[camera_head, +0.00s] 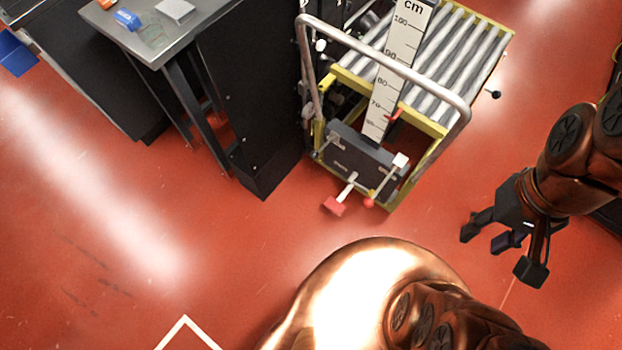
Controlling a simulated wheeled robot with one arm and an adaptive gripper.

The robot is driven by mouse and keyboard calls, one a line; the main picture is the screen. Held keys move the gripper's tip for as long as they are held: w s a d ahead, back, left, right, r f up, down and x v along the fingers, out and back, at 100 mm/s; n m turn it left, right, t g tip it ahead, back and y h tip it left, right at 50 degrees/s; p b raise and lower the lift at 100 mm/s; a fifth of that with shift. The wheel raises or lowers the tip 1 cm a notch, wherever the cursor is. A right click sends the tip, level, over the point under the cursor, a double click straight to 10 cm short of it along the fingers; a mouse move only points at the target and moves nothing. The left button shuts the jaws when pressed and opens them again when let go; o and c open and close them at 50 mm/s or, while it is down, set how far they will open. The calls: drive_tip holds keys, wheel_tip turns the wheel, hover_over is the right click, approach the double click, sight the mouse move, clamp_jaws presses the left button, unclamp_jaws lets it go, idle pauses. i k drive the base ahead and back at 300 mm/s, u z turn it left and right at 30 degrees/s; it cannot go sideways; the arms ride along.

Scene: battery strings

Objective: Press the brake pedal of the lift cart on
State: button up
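The lift cart (459,112) stands at the upper middle in the head view, with a yellow frame, a grey roller top and a bent silver push handle. At its near lower end a red pedal (335,206) sticks out on a short pale arm, low over the floor. To its right are a white-tipped lever (400,160) and a small red knob (368,202). No label shows which one is the brake. My gripper (500,252) is at the right, fingers spread and empty, apart from the cart and to the right of the pedal.
A dark cabinet (250,100) stands close to the cart's left side. A grey table (165,45) at the upper left bears a blue item (127,19) and other small items. The red floor (215,225) in front of the cart is clear. A white floor marking (184,320) lies at the bottom.

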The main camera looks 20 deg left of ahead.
sight(336, 205)
drive_tip(key=u, duration=0.65)
drive_tip(key=k, duration=0.85)
drive_tip(key=u, duration=1.25)
drive_tip(key=i, duration=0.5)
drive_tip(key=u, duration=0.05)
